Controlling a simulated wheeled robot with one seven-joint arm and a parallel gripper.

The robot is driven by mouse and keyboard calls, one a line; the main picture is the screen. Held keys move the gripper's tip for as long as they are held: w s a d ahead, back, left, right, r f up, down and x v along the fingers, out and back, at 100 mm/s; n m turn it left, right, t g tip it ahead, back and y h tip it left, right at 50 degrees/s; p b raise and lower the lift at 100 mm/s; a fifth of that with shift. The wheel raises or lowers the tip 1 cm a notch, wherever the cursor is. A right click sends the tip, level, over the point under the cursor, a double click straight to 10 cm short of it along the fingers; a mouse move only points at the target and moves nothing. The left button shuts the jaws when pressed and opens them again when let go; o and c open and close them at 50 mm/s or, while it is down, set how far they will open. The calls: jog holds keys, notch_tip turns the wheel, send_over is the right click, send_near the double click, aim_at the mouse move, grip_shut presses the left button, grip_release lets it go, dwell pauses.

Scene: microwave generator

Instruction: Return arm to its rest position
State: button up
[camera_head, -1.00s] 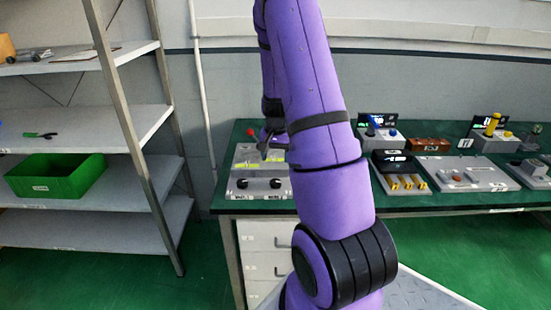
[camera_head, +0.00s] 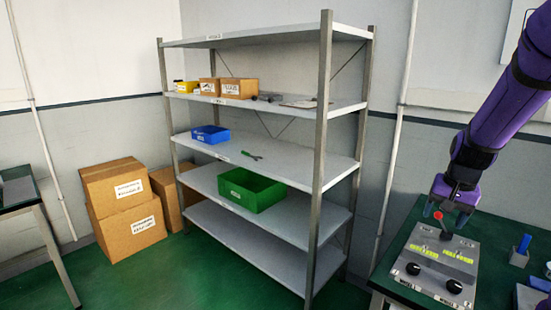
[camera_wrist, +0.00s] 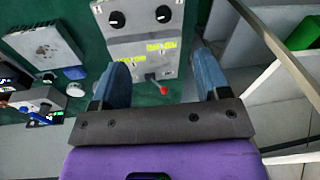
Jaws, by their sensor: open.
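My purple arm comes down from the upper right in the head view. My gripper (camera_head: 451,211) is at its lower end, above the back edge of a grey control panel (camera_head: 428,262). The panel has two black knobs, yellow-green labels and a red-tipped lever (camera_head: 439,216). In the wrist view my gripper (camera_wrist: 160,75) has its two blue-grey fingers wide apart with nothing held. The panel (camera_wrist: 140,35) and the red lever tip (camera_wrist: 164,90) show between and beyond the fingers. I cannot tell whether the gripper touches the lever.
A metal shelf (camera_head: 270,230) stands left of the table, holding a green bin (camera_head: 252,189), a blue bin (camera_head: 211,134) and small boxes. Cardboard boxes (camera_head: 128,210) are on the floor at the left. The green table (camera_head: 396,226) carries other devices at right. Open floor lies in front of the shelf.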

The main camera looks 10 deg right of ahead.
jog(key=s+a+r+n+t, duration=0.1)
jog(key=s+a+r+n, duration=0.1)
jog(key=s+a+r, duration=0.3)
jog(key=s+a+r+n+t, duration=0.1)
jog(key=s+a+r+n, duration=0.15)
jog(key=a+r, duration=0.45)
jog(key=s+a+r+n, duration=0.2)
jog(key=s+a, duration=0.1)
jog(key=s, duration=0.3)
jog(key=s+a+r+n+t, duration=0.1)
jog(key=s+a+r+n, duration=0.1)
jog(key=s+a, duration=0.2)
jog(key=shift+s+a, duration=0.25)
jog(key=shift+s, duration=0.75)
